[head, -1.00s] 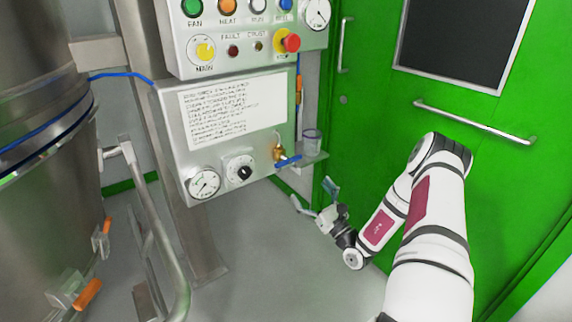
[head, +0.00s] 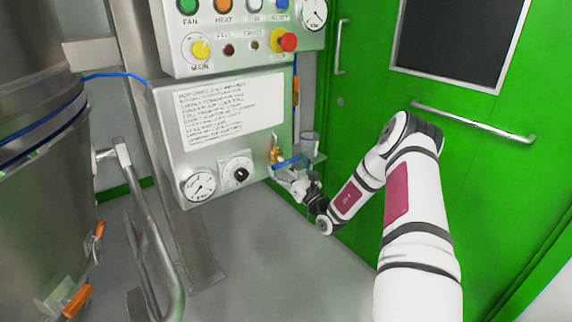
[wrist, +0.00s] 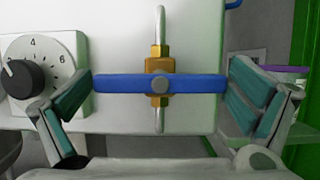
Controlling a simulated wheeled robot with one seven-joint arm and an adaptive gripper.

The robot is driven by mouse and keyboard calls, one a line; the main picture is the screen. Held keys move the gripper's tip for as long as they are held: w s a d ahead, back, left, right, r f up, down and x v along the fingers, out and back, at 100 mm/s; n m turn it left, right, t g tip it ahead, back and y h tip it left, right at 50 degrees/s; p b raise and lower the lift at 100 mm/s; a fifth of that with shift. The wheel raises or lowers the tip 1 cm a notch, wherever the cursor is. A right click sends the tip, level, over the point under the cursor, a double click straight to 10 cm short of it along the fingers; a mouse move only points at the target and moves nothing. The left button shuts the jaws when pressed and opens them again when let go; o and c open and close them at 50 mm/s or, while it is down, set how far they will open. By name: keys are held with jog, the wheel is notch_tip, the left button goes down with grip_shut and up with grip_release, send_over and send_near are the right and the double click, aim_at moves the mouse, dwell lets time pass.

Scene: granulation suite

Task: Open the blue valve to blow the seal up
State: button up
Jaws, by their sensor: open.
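The blue valve is a brass body (wrist: 160,65) with a long blue handle (wrist: 190,84), which lies crosswise to the vertical pipe in the wrist view. In the head view the blue handle (head: 290,161) shows at the lower right of the control box. My gripper (wrist: 160,105) is open, with one teal-padded finger near each end of the handle. Whether the pads touch the handle ends I cannot tell. In the head view my gripper (head: 297,183) is just below the valve and partly hides it.
A dial knob (wrist: 22,78) sits left of the valve. A gauge (head: 199,184) and a written notice (head: 228,112) are on the same box. A clear cup (head: 309,144) stands on a small shelf close to the right. A green door (head: 465,80) is behind my arm.

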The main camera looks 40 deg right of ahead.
jog(key=c, duration=0.9)
jog(key=shift+n, duration=0.4)
jog(key=n+y, duration=0.2)
jog(key=n, duration=0.1)
jog(key=n+y, duration=0.1)
jog(key=n, duration=0.2)
jog(key=shift+n+g+y, duration=0.3)
jog(key=shift+g+y, duration=0.1)
jog(key=n+g+y, duration=0.1)
jog(key=n, duration=0.2)
jog(key=n+y, duration=0.1)
jog(key=n, duration=0.2)
jog(key=shift+g, duration=0.4)
jog(key=n+g, duration=0.1)
jog(key=n, duration=0.1)
jog(key=n+g+y+b, duration=0.1)
jog(key=n, duration=0.2)
jog(key=shift+n+g+b, duration=0.7)
jog(key=shift+n+b, duration=0.25)
jog(key=shift+n, duration=1.05)
jog(key=shift+f, duration=0.1)
